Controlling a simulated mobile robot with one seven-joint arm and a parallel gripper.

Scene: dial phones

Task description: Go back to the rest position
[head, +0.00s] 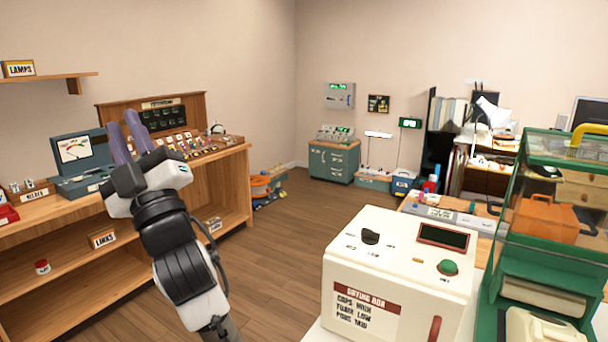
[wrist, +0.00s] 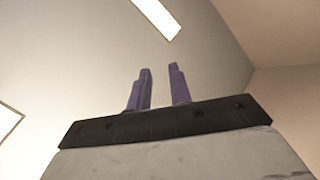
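My gripper (head: 129,138) is at the left in the head view, raised and pointing up in front of the wooden bench. Its two purple fingers stand apart with nothing between them. In the wrist view the fingers (wrist: 159,92) also show a clear gap, with only ceiling and wall behind them. My gripper appears to touch nothing.
A wooden bench (head: 235,172) with a switchboard (head: 157,118) and a meter box (head: 75,150) stands behind my arm. A white drying box (head: 398,265) is at the front right, beside a green glass-sided case (head: 505,220). The wooden floor (head: 275,240) between is clear.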

